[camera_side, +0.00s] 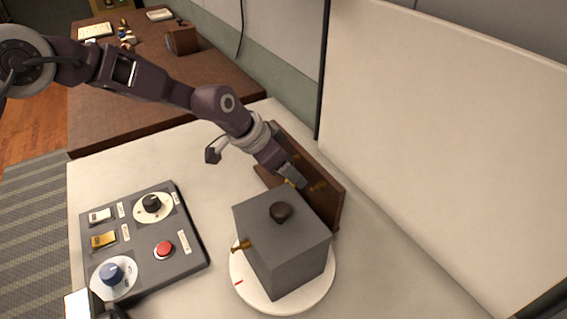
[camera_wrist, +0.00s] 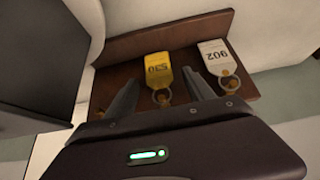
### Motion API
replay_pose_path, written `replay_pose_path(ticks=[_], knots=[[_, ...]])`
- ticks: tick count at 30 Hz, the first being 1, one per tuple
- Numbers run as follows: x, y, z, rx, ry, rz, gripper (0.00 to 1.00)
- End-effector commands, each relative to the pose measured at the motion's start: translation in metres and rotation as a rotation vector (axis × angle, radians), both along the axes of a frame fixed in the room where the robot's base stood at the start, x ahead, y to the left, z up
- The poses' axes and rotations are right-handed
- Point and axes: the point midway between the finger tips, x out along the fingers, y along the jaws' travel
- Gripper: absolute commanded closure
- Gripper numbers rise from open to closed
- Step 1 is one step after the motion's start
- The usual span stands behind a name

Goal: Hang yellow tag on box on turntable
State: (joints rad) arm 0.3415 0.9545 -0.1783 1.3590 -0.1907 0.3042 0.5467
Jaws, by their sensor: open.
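The yellow tag (camera_wrist: 158,70), marked 530, hangs by its ring from a peg on a brown wooden rack (camera_wrist: 120,52) in the wrist view. My gripper (camera_wrist: 161,76) is open, with one finger on each side of the yellow tag; I cannot tell whether they touch it. In the side view my gripper (camera_side: 292,178) is at the rack, behind the box. The grey box (camera_side: 285,245) has a dark knob on top and a brass peg (camera_side: 240,246) on its left face. It stands on the round white turntable (camera_side: 247,290). The tag is mostly hidden in the side view.
A white tag (camera_wrist: 215,56), marked 902, hangs right of the yellow one. A grey control panel (camera_side: 140,240) with knobs, switches and a red button (camera_side: 164,250) lies left of the turntable. A pale wall panel (camera_side: 450,130) rises behind. Table between panel and rack is clear.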

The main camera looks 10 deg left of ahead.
Motion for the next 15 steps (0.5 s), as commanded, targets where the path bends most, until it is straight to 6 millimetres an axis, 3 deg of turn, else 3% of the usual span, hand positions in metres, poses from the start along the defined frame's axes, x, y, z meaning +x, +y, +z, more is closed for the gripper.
replay_pose_path(ticks=[2, 11, 15], knots=[[-0.0001, 0.0002, 0.0001, 0.000, 0.000, 0.000, 0.38], [-0.0002, 0.0005, 0.0001, 0.001, 0.001, 0.000, 0.97], [-0.0002, 0.0005, 0.0009, 0.001, 0.001, 0.000, 1.00]])
